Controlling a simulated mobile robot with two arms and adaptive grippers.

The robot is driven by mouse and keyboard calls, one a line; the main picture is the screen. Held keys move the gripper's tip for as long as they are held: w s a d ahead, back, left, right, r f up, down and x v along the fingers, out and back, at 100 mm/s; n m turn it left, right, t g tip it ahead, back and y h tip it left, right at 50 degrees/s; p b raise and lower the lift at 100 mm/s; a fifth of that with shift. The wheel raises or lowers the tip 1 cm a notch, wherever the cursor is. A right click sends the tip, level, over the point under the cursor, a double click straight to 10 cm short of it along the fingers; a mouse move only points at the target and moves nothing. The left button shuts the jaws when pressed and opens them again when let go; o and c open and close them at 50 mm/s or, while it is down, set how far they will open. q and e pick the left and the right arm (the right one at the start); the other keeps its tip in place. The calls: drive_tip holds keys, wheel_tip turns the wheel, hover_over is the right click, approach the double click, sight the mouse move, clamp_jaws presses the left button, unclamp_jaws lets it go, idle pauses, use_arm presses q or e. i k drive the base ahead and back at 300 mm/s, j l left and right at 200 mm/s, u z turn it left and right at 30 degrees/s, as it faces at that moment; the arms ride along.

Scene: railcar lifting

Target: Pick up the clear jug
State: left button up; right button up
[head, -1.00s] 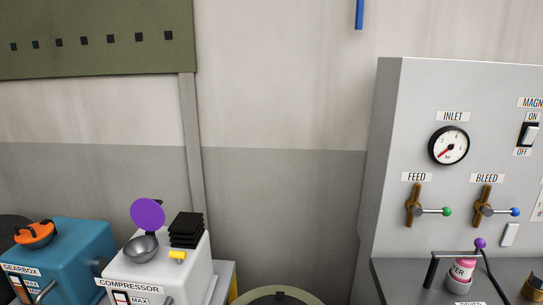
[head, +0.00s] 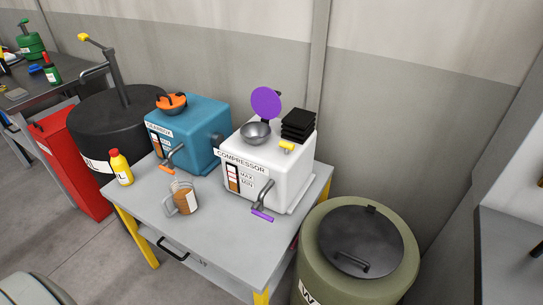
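A clear jug (head: 184,197) with brown contents stands on the grey table (head: 215,240), near its front left part. It is in front of the blue gearbox box (head: 190,130) and left of the white compressor box (head: 265,165). A pale label or scale shows on its right side, and its handle seems to face left toward the viewer. Neither of my grippers shows in the head view.
A yellow bottle with a red cap (head: 121,168) stands at the table's left edge. Handles stick out from both boxes near the jug. A black drum (head: 115,125) is behind left, a green lidded drum (head: 395,272) at right.

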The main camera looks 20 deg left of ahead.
sight(182, 189)
drive_tip(key=u, duration=1.55)
